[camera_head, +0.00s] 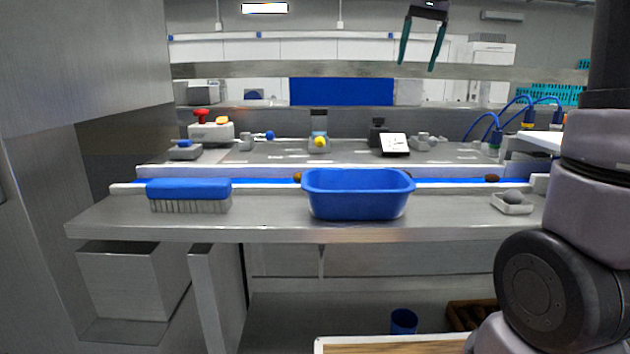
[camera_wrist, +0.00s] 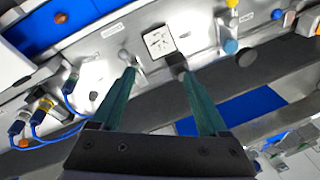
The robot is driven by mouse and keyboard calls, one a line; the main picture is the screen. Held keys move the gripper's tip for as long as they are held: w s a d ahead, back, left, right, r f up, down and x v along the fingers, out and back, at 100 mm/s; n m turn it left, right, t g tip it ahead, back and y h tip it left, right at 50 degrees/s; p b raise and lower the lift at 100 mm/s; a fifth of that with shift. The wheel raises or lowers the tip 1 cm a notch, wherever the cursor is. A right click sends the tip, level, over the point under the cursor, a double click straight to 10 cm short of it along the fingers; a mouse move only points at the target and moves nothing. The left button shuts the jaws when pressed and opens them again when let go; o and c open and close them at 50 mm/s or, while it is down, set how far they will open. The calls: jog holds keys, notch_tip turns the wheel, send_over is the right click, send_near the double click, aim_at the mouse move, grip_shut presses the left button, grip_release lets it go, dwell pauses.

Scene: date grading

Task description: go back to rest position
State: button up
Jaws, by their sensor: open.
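My gripper (camera_head: 422,48) hangs high at the upper right of the head view, above and beyond the bench, with its two teal fingers spread apart. In the wrist view my gripper (camera_wrist: 160,80) is open, with nothing between its fingers. A blue tub (camera_head: 358,196) stands on the front bench near the middle. A blue brush (camera_head: 189,190) with pale bristles stands to its left. My gripper touches neither.
A blue conveyor belt (camera_head: 265,181) runs behind the tub, with a few brown dates on it. A small white dish (camera_head: 512,203) with a grey thing sits at right. Behind stand a red-button box (camera_head: 211,131) and a tilted white card (camera_head: 394,142). Blue hoses curve at right.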

jog(key=s+f+t, duration=0.1)
jog(key=s+f, duration=0.2)
jog(key=s, duration=0.4)
jog(key=s+f+t, duration=0.2)
jog(key=s+f, duration=0.2)
jog(key=s, duration=0.4)
jog(key=s+f+n+t, duration=0.1)
jog(key=s+f, duration=0.3)
jog(key=s, duration=0.3)
jog(key=shift+s+d+f+t+y, duration=0.15)
jog(key=shift+s+d+t+y, duration=0.15)
jog(key=shift+s+d+t, duration=0.1)
